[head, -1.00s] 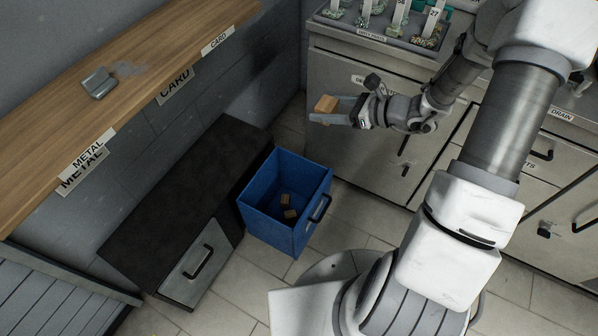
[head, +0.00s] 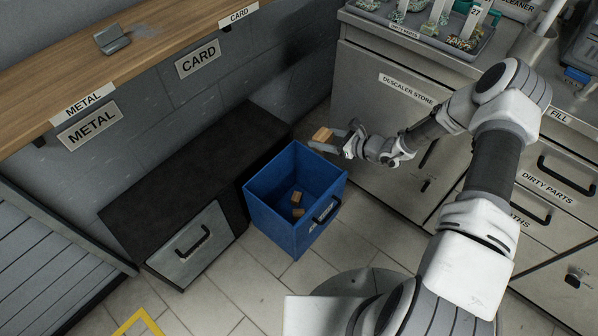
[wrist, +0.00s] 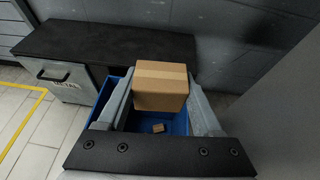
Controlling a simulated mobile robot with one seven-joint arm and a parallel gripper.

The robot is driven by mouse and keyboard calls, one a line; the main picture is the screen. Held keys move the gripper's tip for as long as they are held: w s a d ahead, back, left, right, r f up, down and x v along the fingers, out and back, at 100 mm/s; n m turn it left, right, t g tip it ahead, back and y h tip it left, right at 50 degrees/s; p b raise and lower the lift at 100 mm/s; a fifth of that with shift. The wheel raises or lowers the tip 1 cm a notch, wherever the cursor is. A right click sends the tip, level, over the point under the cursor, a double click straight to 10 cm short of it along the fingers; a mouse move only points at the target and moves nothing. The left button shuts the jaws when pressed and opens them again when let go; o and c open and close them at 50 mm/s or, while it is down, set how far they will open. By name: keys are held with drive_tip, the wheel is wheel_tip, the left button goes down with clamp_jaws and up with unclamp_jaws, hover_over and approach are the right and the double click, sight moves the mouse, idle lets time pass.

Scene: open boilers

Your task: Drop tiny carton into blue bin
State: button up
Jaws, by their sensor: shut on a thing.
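My gripper (head: 329,142) is shut on a small brown carton (head: 322,135), held at the fingertips. In the wrist view the carton (wrist: 161,86) sits between the two grey fingers (wrist: 161,95). The blue bin (head: 262,212) stands on the floor, open at the top, with two small brown cartons (head: 297,197) (head: 298,212) inside at its bottom. In the head view the held carton appears just beyond the bin's far rim. The wrist view shows the bin (wrist: 106,92) below and behind the carton, which hides part of it; one carton (wrist: 158,128) shows inside.
A low black-topped cabinet (head: 190,165) stands left of the bin. A wooden shelf (head: 60,70) with METAL and CARD labels holds a small grey metal piece (head: 112,39). Grey cabinets (head: 385,110) stand on the right, close to my gripper. Tiled floor is clear in front.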

drive_tip(key=a+f+b, duration=0.3)
drive_tip(key=f+b, duration=0.1)
drive_tip(key=f, duration=0.7)
drive_tip(key=w+a+f+b, duration=0.1)
drive_tip(key=a+f+b, duration=0.3)
drive_tip(key=f, duration=0.7)
drive_tip(key=shift+f+m+t+b, duration=0.3)
drive_tip(key=shift+f+t+b, duration=0.05)
drive_tip(key=shift+t+b, duration=0.1)
drive_tip(key=shift+a, duration=0.1)
drive_tip(key=o, duration=1.3)
drive_tip(key=shift+o, duration=0.2)
drive_tip(key=p+v, duration=0.5)
drive_tip(key=v, duration=1.2)
drive_tip(key=shift+s+r, duration=0.15)
drive_tip(key=shift+r, duration=0.25)
drive_tip(key=shift+r, duration=0.1)
